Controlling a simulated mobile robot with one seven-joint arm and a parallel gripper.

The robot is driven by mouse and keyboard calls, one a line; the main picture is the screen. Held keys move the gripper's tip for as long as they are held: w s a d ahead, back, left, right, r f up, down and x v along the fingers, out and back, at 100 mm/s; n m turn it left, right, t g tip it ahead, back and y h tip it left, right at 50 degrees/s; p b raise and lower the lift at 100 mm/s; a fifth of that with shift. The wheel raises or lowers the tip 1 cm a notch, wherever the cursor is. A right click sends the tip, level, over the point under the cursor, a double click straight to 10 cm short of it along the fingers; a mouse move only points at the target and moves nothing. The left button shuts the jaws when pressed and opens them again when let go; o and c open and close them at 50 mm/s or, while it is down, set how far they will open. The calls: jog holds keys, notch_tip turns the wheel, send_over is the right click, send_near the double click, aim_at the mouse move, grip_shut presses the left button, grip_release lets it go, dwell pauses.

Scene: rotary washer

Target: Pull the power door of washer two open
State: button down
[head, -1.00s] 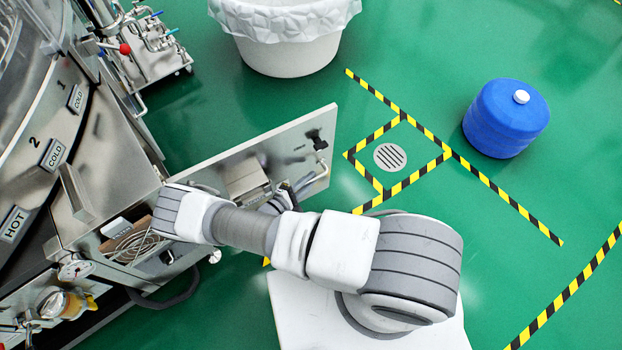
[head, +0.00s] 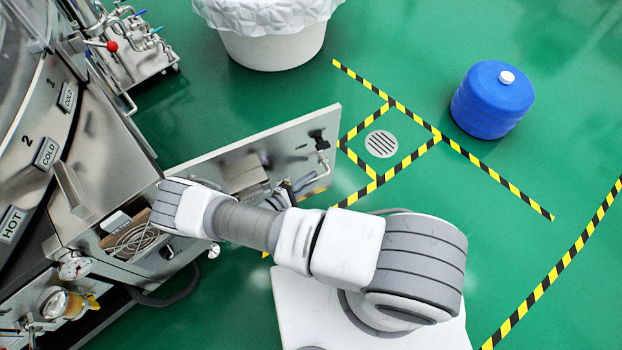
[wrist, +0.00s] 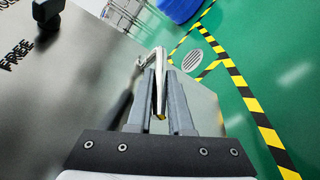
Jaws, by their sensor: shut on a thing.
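The power door (head: 290,140) of the washer is a flat grey metal panel. It stands swung well out from the washer's body (head: 115,195), with an open compartment (head: 130,235) showing beside it. In the wrist view the panel (wrist: 70,90) fills the left side. A bent metal handle (wrist: 159,62) stands out from it; the handle also shows near the door's free end in the head view (head: 325,172). My gripper (wrist: 160,98) is shut on the handle, the bar between its fingers. In the head view my arm partly hides the gripper.
A black latch (head: 319,140) sits at the door's free edge. A floor drain (head: 381,144) inside striped tape lies beyond that edge. A white lined bin (head: 270,45) and a blue drum (head: 492,100) stand farther off. Green floor is clear between them.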

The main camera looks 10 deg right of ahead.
jog(key=shift+a, duration=0.2)
jog(key=c, duration=0.8)
grip_release()
jog(key=shift+d, duration=0.1)
jog(key=shift+c, duration=0.2)
jog(key=p+v, duration=0.2)
jog(key=v, duration=1.5)
jog(key=shift+s+p, duration=0.15)
jog(key=shift+p, duration=0.15)
jog(key=shift+s, duration=0.15)
